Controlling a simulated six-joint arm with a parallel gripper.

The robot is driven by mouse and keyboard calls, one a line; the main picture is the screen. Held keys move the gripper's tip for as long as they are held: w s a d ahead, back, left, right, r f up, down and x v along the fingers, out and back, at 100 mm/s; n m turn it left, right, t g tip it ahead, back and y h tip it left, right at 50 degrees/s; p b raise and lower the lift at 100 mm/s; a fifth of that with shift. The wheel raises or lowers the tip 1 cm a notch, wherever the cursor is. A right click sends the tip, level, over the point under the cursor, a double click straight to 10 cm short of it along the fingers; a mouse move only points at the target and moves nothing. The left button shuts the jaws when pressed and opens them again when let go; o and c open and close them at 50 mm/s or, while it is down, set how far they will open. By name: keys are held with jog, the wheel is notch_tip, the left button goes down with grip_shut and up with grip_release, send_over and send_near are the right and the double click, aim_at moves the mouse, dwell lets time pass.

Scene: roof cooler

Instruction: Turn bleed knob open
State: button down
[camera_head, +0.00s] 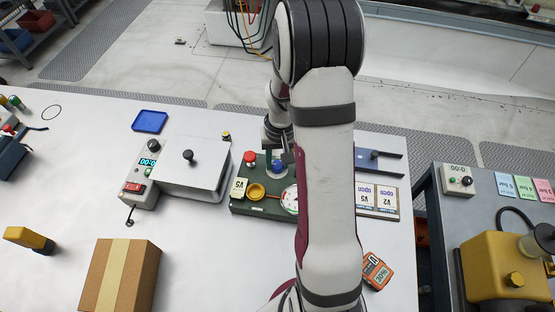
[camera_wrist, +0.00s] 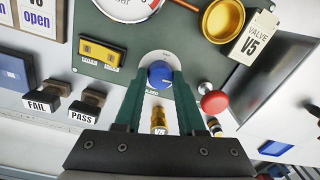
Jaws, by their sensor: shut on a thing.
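The blue bleed knob (camera_wrist: 160,74) sits on a pale round plate on the dark green valve panel (camera_head: 250,206). In the wrist view, the two green fingers of my gripper (camera_wrist: 158,80) stand on either side of the knob and are shut on it. In the head view the knob (camera_head: 277,168) shows just below my gripper (camera_head: 277,152), beside my arm. A brass fitting (camera_wrist: 158,118) with a tag, partly hidden, lies between the fingers, nearer my palm. I cannot read the knob's angle.
A VALVE V5 tag (camera_wrist: 255,38) stands by the cup. PASS and FAIL stamps (camera_wrist: 86,106) stand beyond the panel. A metal box (camera_head: 190,172) stands left.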

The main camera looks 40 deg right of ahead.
aim_at(280, 165)
jog(key=c, duration=0.5)
grip_release()
notch_tip(280, 165, up, 16)
jog(key=shift+s+d, duration=0.15)
jog(key=shift+d, duration=0.15)
jog(key=shift+a, duration=0.1)
